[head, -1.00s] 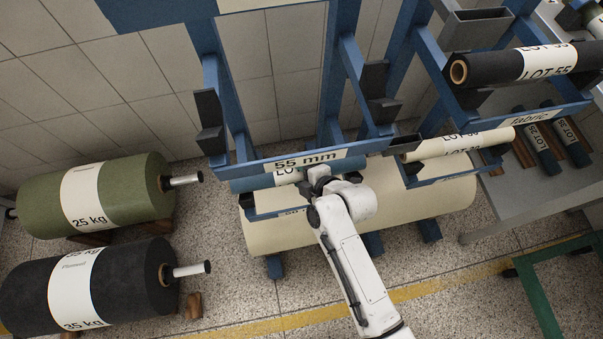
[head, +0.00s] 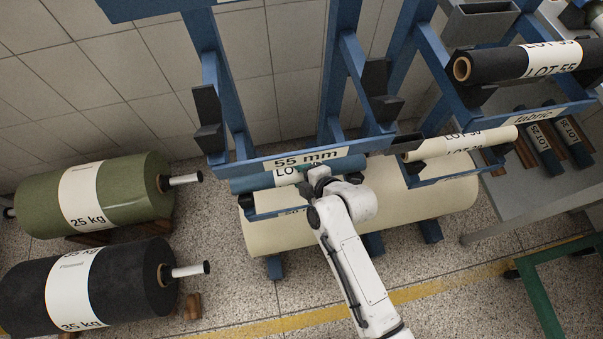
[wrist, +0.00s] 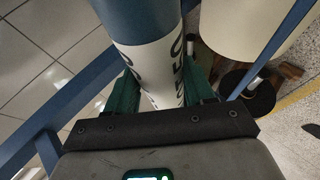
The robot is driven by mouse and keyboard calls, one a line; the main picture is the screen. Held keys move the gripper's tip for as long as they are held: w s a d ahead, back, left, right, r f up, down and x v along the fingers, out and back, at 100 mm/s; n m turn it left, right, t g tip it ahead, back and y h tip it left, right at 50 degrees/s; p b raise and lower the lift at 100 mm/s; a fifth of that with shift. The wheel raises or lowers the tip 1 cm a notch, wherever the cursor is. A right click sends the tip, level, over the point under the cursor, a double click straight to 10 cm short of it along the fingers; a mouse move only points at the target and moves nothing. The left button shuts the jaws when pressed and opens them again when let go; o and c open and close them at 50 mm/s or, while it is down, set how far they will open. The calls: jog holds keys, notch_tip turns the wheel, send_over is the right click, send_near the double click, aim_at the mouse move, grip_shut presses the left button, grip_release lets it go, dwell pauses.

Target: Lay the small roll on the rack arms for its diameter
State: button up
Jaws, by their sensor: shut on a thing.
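The small roll (head: 250,182) is blue with a white "LOT" label. It lies along and just below the front blue beam marked "55 mm" (head: 345,158) in the head view, which hides part of it. My gripper (head: 313,186) is at the roll from the front. In the wrist view the roll (wrist: 140,20) runs between the green fingers of my gripper (wrist: 160,92), which are shut on its labelled part. Whether the roll touches the rack arms (head: 208,125) cannot be told.
A large cream roll (head: 265,235) lies low behind my arm. A thin cream roll (head: 430,150) and a black roll (head: 495,67) rest on the rack to the right. Open floor lies in front.

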jog(key=o, duration=1.4)
jog(key=v, duration=1)
jog(key=shift+s+d+r, duration=0.2)
jog(key=shift+s+r, duration=0.05)
jog(key=s+d+m+g+h, duration=0.2)
jog(key=s+d+m, duration=0.4)
jog(key=d+m, duration=0.2)
jog(key=s+d+m+g+h, duration=0.2)
jog(key=s+d+m+h, duration=0.1)
jog(key=s+d+m, duration=0.4)
jog(key=s+d+r+m+g+h, duration=0.1)
jog(key=s+d+m+g+h, duration=0.1)
jog(key=s+d+m, duration=0.4)
jog(key=shift+s+d+m+h, duration=0.15)
jog(key=shift+d+m, duration=0.5)
jog(key=shift+d, duration=0.05)
jog(key=shift+s+d+m+h, duration=0.15)
jog(key=shift+s+d+m, duration=0.05)
jog(key=shift+d+m, duration=0.5)
